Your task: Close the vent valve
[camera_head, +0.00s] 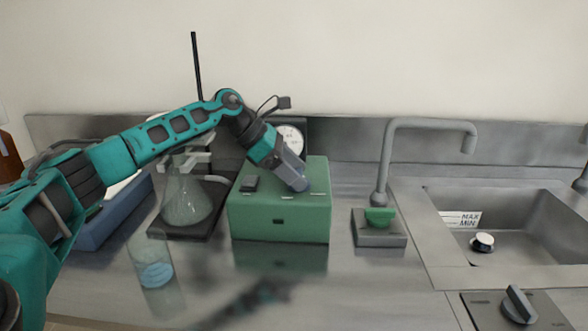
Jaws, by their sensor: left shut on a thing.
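A green box-shaped unit (280,216) stands on the steel counter, with a dark switch (249,184) on the left of its top. My left gripper (299,185) reaches down from the upper left onto the right part of the box's top. Its fingers are shut on a small part there, which I take to be the vent valve. The fingers hide this part almost fully, so its turn position cannot be seen. A round dial gauge (290,138) stands behind the box, partly covered by my wrist. My right gripper is not in view.
A conical flask (186,200) on a dark base stands left of the box, under my left arm. A glass beaker (154,272) stands in front of it. A green-topped block (379,228), tap (384,160) and sink (515,235) are to the right. The front counter is mostly clear.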

